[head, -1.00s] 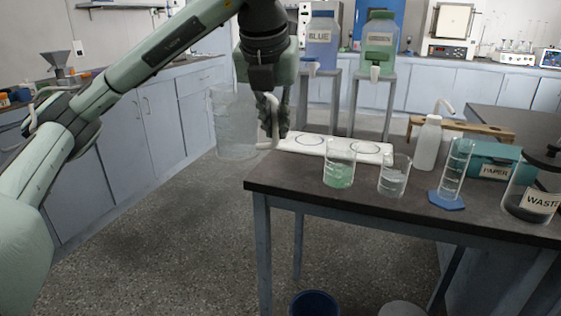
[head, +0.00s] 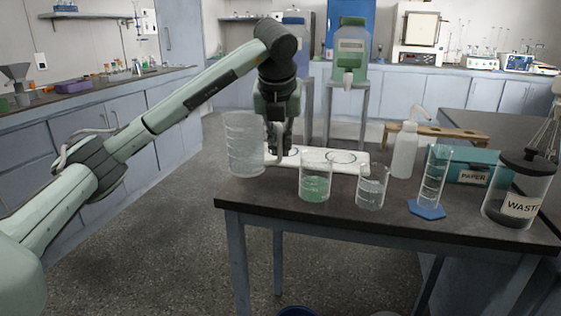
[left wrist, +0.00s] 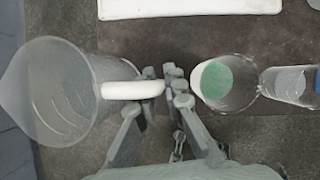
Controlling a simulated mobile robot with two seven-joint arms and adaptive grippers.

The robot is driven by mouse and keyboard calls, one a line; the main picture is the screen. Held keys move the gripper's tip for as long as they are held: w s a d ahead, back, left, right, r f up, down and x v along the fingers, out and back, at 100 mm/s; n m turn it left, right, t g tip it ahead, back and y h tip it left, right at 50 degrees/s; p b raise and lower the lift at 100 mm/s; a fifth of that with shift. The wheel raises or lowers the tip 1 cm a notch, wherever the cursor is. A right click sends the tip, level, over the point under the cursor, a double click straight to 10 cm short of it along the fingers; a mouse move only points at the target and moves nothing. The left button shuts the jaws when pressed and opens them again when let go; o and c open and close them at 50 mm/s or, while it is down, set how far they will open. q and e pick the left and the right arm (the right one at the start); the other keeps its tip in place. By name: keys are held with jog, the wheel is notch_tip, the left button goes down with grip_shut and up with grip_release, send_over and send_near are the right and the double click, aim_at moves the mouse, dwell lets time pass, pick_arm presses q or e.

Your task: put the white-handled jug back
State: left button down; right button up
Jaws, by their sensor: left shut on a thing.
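The white-handled jug (head: 243,146) is a large clear jug at the left end of the dark bench in the head view. It looks empty. It also shows in the left wrist view (left wrist: 62,90), with its white handle (left wrist: 134,89) pointing toward the fingers. My left gripper (head: 281,152) is shut on the handle, with the jug to its left. The jug looks upright; I cannot tell whether its base touches the bench top. The wrist view shows the fingers (left wrist: 165,88) at the end of the handle. My right gripper is not in view.
A clear beaker (head: 371,187), a cylinder on a blue base (head: 432,180) and a waste jar (head: 517,188) stand further right. A white mat (head: 350,161) lies behind. The bench's left edge is near the jug.

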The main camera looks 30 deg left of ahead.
pick_arm(q)
jog(key=shift+w+f, duration=0.25)
jog(key=shift+f, duration=0.1)
notch_tip(320, 180, down, 3)
jog(key=shift+a+f, duration=0.1)
jog(key=shift+f, duration=0.15)
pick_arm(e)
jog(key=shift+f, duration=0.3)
pick_arm(q)
jog(key=shift+f, duration=0.1)
jog(key=c, duration=1.6)
grip_release()
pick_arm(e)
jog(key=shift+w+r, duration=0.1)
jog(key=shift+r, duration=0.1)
